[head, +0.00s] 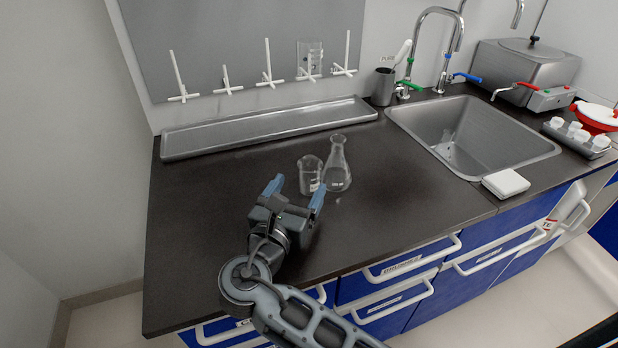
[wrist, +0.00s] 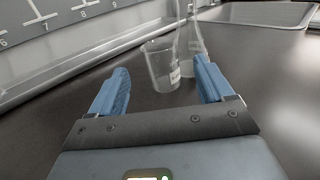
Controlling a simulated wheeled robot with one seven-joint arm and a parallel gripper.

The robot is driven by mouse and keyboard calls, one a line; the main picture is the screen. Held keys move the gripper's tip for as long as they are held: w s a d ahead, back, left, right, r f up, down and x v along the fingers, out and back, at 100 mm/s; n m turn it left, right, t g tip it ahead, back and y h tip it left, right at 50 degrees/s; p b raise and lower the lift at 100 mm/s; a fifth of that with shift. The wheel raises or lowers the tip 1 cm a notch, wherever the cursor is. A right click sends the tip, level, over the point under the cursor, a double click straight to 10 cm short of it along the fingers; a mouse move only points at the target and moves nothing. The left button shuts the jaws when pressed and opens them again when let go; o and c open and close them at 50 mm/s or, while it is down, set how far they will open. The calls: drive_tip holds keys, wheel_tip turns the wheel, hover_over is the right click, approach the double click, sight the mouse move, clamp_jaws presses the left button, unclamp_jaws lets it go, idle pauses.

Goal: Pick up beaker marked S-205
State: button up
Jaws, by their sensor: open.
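A clear glass beaker (head: 309,174) stands upright on the dark countertop, just beyond my gripper. It also shows in the wrist view (wrist: 161,66), ahead of the gap between the fingers and nearer the right finger. A pale label is on its side; I cannot read the marking. A clear conical flask (head: 337,168) stands close behind and to the right of the beaker, and also shows in the wrist view (wrist: 188,42). My gripper (head: 296,192) is open and empty, low over the counter, its blue fingers pointing toward the glassware. In the wrist view the fingers (wrist: 163,88) are apart with nothing between them.
A metal trough (head: 270,124) runs along the back wall below a pegboard (head: 240,45). A sink (head: 470,135) lies to the right, with a white block (head: 506,184) at its front edge. The dark countertop (head: 200,215) left of the glassware is clear.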

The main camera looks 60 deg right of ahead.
sight(306, 175)
drive_tip(key=x, duration=0.4)
drive_tip(key=shift+d+r, duration=0.15)
drive_tip(key=shift+d, duration=0.1)
drive_tip(key=c, duration=1.1)
